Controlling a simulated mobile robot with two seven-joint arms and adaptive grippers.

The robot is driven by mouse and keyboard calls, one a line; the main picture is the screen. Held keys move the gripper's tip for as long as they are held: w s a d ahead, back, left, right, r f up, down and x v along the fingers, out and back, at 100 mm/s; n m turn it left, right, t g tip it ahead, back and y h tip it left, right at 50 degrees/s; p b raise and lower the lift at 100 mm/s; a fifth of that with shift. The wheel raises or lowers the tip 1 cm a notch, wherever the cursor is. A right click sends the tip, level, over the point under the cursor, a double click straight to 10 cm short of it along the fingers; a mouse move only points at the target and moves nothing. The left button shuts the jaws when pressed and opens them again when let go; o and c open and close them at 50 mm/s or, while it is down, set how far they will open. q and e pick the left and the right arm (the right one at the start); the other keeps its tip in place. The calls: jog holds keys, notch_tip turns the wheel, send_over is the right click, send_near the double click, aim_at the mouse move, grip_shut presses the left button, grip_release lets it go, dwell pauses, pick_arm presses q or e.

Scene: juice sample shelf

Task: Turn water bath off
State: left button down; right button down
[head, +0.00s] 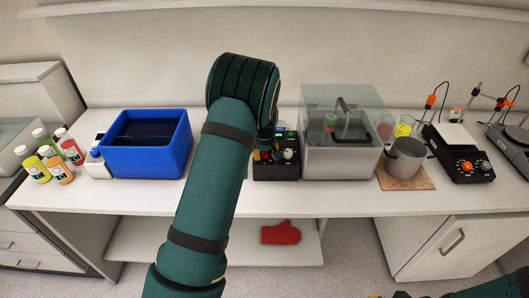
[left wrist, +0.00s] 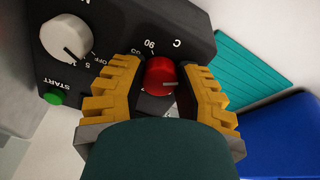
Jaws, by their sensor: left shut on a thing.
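The water bath is a clear lidded tank (head: 343,155) with a black control box (head: 276,171) at its left on the bench. In the left wrist view the control box (left wrist: 105,30) shows a red knob (left wrist: 161,73) with a white pointer line, a white knob (left wrist: 66,36) and a green START button (left wrist: 54,97). My left gripper (left wrist: 160,66) has its yellow fingers closed on the sides of the red knob. In the head view my left arm hides part of the gripper and box. My right gripper barely shows at the bottom right edge.
A blue tub (head: 150,145) stands left of my left arm, with several juice bottles (head: 52,158) further left. A metal pot (head: 405,158) on a cork mat and a black stirrer device (head: 460,152) stand to the right. A red mitt (head: 281,233) lies on the lower shelf.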

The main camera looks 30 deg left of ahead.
pick_arm(q)
jog(key=shift+s+d+f+n, duration=0.1)
jog(key=shift+f+n, duration=0.05)
jog(key=shift+n, duration=1.45)
jog(key=c, duration=0.6)
grip_release()
jog(key=shift+r, duration=0.2)
jog(key=shift+r, duration=0.25)
jog(key=v, duration=1.1)
